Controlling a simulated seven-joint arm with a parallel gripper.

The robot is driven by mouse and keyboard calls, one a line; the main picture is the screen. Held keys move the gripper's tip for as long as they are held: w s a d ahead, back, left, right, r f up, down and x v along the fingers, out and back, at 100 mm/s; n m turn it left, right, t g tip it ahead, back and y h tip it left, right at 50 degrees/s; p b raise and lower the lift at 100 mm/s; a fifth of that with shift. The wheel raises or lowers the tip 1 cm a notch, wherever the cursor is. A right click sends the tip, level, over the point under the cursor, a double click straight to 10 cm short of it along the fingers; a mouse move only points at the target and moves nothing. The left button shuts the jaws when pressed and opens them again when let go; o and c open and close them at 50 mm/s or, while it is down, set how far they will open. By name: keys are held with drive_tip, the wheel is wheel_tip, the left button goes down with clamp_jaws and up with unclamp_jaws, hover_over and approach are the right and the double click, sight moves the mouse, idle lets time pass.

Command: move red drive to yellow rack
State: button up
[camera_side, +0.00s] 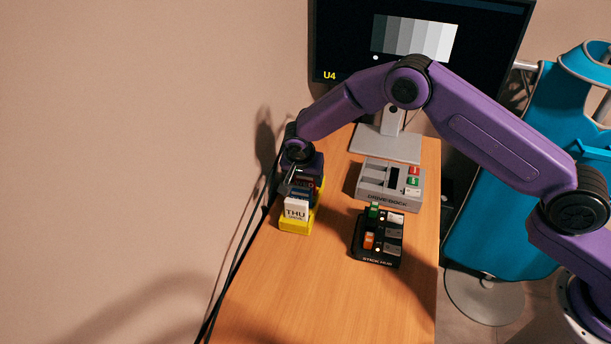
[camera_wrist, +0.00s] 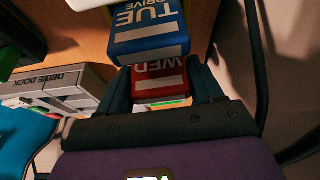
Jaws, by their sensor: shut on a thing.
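The yellow rack (camera_side: 296,227) stands near the left edge of the desk in the side view. A white drive marked THU (camera_side: 296,211) is at its front end. A blue drive marked TUE (camera_wrist: 150,38) is behind it in the row. The red drive marked WED (camera_wrist: 158,80) is just beside the blue one in the wrist view, between the two fingers. My gripper (camera_wrist: 160,88) is shut on the red drive. In the side view my gripper (camera_side: 299,178) is over the rack's far part and hides much of it. I cannot tell how deep the red drive sits.
A grey drive dock (camera_side: 390,196) with red and green buttons stands right of the rack. A black stick hub (camera_side: 378,258) with green and orange sticks is in front of it. A monitor (camera_side: 345,50) stands behind. Cables hang along the left desk edge. The front desk is clear.

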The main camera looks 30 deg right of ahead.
drive_tip(key=shift+f, duration=0.6)
idle(0.3)
drive_tip(key=o, duration=1.2)
drive_tip(key=shift+o, duration=0.6)
drive_tip(key=shift+r, duration=3.45)
